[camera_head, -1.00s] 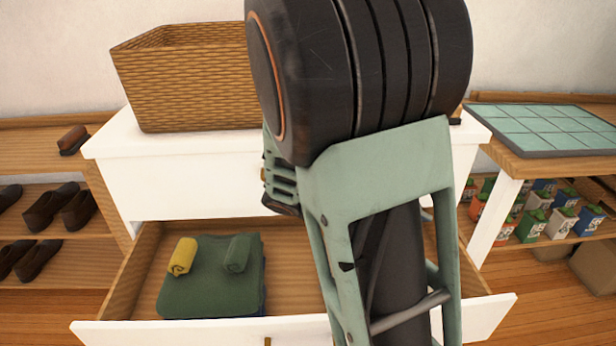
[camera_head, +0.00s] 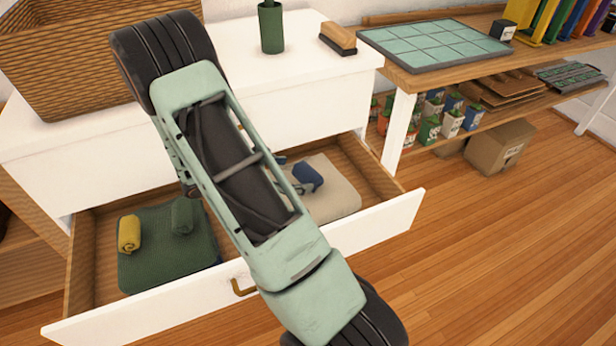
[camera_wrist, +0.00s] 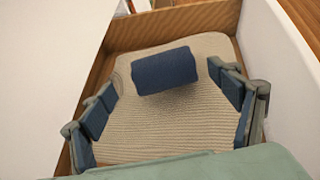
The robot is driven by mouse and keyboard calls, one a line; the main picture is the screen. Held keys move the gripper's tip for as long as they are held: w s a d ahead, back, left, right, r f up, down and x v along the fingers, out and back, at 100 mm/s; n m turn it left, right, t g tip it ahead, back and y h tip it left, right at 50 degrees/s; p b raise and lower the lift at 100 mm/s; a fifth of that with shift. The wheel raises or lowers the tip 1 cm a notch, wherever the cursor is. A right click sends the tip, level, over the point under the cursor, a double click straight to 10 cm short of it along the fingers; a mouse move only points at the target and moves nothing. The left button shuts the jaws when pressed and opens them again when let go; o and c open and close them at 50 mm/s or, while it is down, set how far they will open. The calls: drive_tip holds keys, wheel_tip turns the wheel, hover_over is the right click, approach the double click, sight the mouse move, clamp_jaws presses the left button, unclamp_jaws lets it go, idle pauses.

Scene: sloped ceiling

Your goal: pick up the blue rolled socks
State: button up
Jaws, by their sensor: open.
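The blue rolled socks (camera_wrist: 165,71) lie on a folded beige cloth (camera_wrist: 150,135) in the open drawer. They also show in the head view (camera_head: 308,177), to the right of my arm, on the beige cloth (camera_head: 338,199). My gripper (camera_wrist: 165,102) is open in the wrist view, with one blue-padded finger low on each side of the cloth. The socks lie between and slightly beyond the fingers, with nothing held. In the head view my arm hides most of the gripper and part of the beige cloth.
The drawer (camera_head: 390,222) also holds a folded green cloth (camera_head: 145,262) with yellow (camera_head: 129,234) and green (camera_head: 182,215) rolls. A wicker basket (camera_head: 65,70), a dark green bottle (camera_head: 271,28) and a brush (camera_head: 338,40) stand on the white cabinet top (camera_head: 300,72). The drawer walls are close around the gripper.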

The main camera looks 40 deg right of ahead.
sight(302, 174)
drive_tip(key=b+x, duration=0.1)
drive_tip(key=x, duration=0.4)
drive_tip(key=shift+s+d+f+b, duration=0.15)
drive_tip(key=shift+s+d+b, duration=0.05)
drive_tip(key=shift+d+b, duration=0.1)
drive_tip(key=shift+c, duration=0.2)
drive_tip(key=c, duration=1.2)
